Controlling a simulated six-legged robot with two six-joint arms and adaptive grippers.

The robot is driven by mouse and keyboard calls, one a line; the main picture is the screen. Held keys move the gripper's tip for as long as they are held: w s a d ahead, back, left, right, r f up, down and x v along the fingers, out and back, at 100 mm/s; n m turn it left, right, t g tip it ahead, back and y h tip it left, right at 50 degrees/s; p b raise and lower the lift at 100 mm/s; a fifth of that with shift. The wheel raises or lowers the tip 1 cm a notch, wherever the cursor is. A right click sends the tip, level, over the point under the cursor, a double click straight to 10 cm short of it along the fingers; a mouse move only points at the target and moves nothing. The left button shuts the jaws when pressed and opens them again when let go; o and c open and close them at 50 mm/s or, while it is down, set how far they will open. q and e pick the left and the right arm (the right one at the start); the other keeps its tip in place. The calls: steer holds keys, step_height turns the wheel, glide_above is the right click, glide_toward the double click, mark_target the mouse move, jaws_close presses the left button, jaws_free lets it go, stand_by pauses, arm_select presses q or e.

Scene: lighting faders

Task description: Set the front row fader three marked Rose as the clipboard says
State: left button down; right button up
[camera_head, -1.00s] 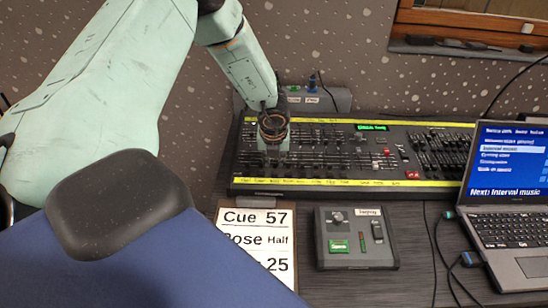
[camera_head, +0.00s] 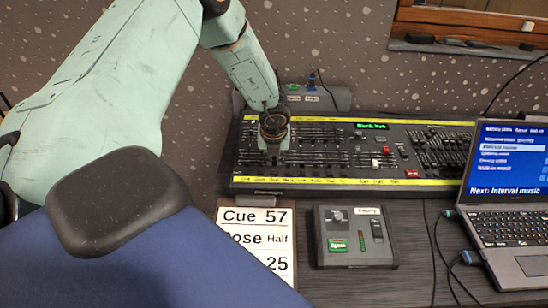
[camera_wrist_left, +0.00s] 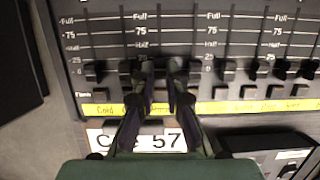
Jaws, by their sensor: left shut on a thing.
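The lighting desk (camera_head: 330,182) has rows of black faders and yellow label strips. My left gripper (camera_wrist_left: 161,72) reaches down onto its left part and is shut on a front row fader knob, mostly hidden between the fingers. In the left wrist view, the fingertips are near the 0 line, below the Half mark, level with the neighbouring knobs. The fader labels on the yellow strip (camera_wrist_left: 235,106) are too blurred or covered to read surely. The clipboard sheet (camera_head: 284,218) reads "Cue 57", "ose Half" and "25"; its left part is hidden. My right gripper is out of view.
A small grey box (camera_head: 355,256) with a knob and switches stands right of the sheet. An open laptop (camera_head: 510,190) is at the right, with cables (camera_head: 440,240) beside it. A wall rises behind the desk.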

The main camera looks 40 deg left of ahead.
arm_select(q)
steer(key=shift+w+a+r+p, duration=0.15)
steer(key=shift+w+a+p, duration=0.65)
steer(key=shift+p, duration=0.25)
steer(key=shift+w, duration=0.15)
steer(key=c, duration=1.6)
jaws_free()
steer(key=shift+c, duration=0.2)
steer(key=shift+r+p, duration=0.95)
steer(key=shift+r, duration=0.3)
